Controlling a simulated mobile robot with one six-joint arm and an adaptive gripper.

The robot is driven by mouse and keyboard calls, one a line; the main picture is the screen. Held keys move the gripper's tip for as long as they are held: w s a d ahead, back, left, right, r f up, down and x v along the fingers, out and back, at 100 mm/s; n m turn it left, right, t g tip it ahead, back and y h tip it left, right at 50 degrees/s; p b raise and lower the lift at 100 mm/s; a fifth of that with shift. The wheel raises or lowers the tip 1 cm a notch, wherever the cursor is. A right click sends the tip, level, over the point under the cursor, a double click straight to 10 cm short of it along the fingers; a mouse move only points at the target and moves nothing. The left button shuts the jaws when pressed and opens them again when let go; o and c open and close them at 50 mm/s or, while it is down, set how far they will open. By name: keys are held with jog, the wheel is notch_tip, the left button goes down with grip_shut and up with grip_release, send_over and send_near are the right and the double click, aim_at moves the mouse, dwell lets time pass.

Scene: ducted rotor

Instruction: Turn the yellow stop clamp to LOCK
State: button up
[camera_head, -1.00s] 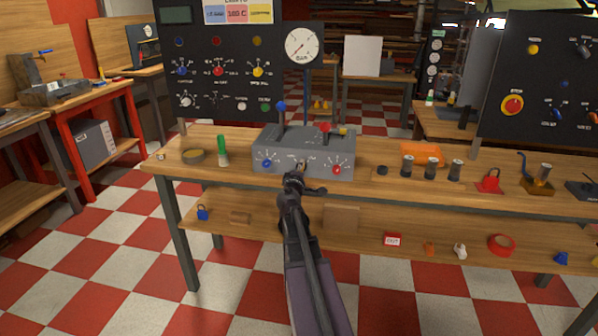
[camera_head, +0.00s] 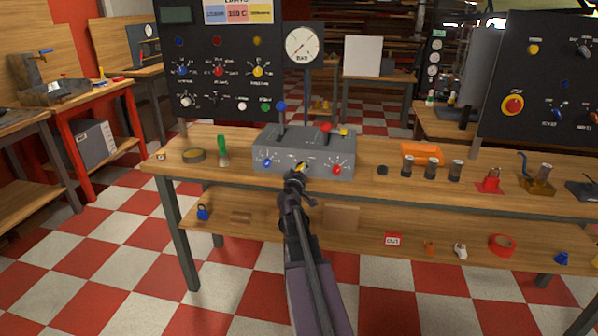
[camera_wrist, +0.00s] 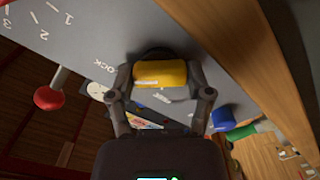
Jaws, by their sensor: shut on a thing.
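The yellow stop clamp (camera_wrist: 160,74) sits on the front face of the grey control box (camera_head: 262,143). In the wrist view it lies between the two fingers of my gripper (camera_wrist: 162,92), which is shut on it. The letters "OCK" show on the grey face just left of the clamp; part of that label is hidden. In the head view only a bit of yellow (camera_head: 301,167) shows at the tip of my gripper (camera_head: 297,174). The clamp's exact pointing direction is hard to tell.
A blue knob (camera_head: 266,162) and a red knob (camera_head: 337,170) flank the clamp on the same face. Levers with a blue ball (camera_head: 281,106) and a red ball (camera_head: 325,127) rise from the box top. A green-capped bottle (camera_head: 222,150) stands to the left on the bench.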

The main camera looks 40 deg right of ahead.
dwell(0.3)
jog(key=o, duration=1.1)
jog(key=shift+o, duration=0.2)
jog(key=shift+s+a, duration=0.1)
jog(key=v, duration=1.1)
jog(key=shift+s+a, duration=0.25)
jog(key=shift+s, duration=0.05)
